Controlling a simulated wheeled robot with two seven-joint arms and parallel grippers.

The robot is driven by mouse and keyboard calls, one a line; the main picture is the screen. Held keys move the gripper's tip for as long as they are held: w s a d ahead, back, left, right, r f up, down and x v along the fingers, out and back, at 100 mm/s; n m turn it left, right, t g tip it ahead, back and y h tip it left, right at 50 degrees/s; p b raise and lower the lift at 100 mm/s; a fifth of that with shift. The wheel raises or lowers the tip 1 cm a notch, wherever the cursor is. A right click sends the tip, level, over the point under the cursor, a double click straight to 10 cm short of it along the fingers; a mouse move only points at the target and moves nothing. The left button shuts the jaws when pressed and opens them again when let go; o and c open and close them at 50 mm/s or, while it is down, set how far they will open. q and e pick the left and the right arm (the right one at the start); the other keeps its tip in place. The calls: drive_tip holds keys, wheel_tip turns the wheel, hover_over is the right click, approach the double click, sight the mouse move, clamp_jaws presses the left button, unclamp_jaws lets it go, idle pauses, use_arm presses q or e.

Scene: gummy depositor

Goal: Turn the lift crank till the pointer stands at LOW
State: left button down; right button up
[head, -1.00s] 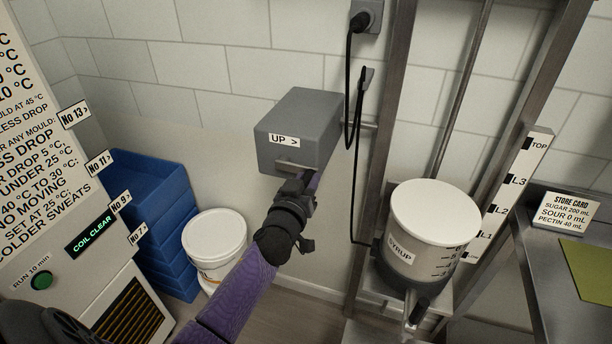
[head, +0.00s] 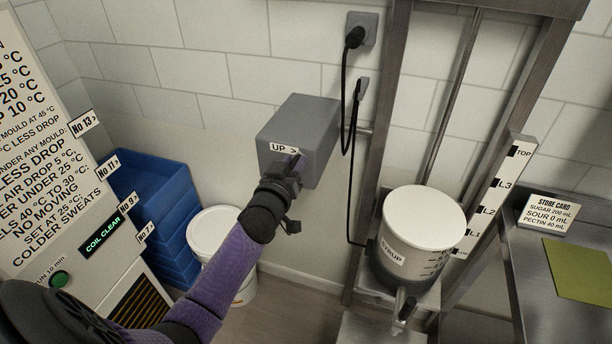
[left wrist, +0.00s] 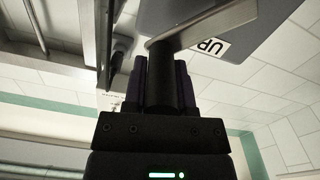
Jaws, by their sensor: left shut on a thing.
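The grey lift box (head: 302,132) hangs on the wall with an "UP >" label on its front. My left gripper (head: 291,167) is at this front, shut on the crank, covering most of it and part of the label. In the left wrist view, the gripper (left wrist: 165,85) closes around the crank's grip, and the metal crank arm (left wrist: 205,22) crosses above. The white scale (head: 499,190) reads TOP, L3, L2, L1 and a lowest mark partly hidden by the syrup hopper (head: 408,250). The pointer is too small to tell apart from the black marks. My right gripper is out of view.
A black cable (head: 346,120) hangs just right of the box. A white bucket (head: 213,232) and blue crates (head: 160,190) stand below left. A steel frame (head: 378,165) carries the hopper. A steel bench with a store card (head: 548,214) is at right.

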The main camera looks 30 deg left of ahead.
use_arm(q)
drive_tip(key=shift+s+a+f, duration=0.1)
drive_tip(key=shift+a+f, duration=0.05)
drive_tip(key=shift+f, duration=0.15)
drive_tip(key=a, duration=0.2)
drive_tip(key=s+a, duration=0.1)
drive_tip(key=a, duration=0.1)
drive_tip(key=a+r+p, duration=0.1)
drive_tip(key=a, duration=0.1)
drive_tip(key=shift+s+a, duration=0.25)
drive_tip(key=shift+a, duration=0.05)
drive_tip(key=shift+a+f, duration=0.1)
drive_tip(key=shift+f, duration=0.05)
drive_tip(key=shift+s+a+f+b, duration=0.15)
drive_tip(key=shift+a+f+b, duration=0.3)
drive_tip(key=shift+a, duration=0.15)
drive_tip(key=shift+s+a+f+b, duration=0.1)
drive_tip(key=shift+a+f+b, duration=0.3)
drive_tip(key=shift+a, duration=0.2)
drive_tip(key=shift+r, duration=0.15)
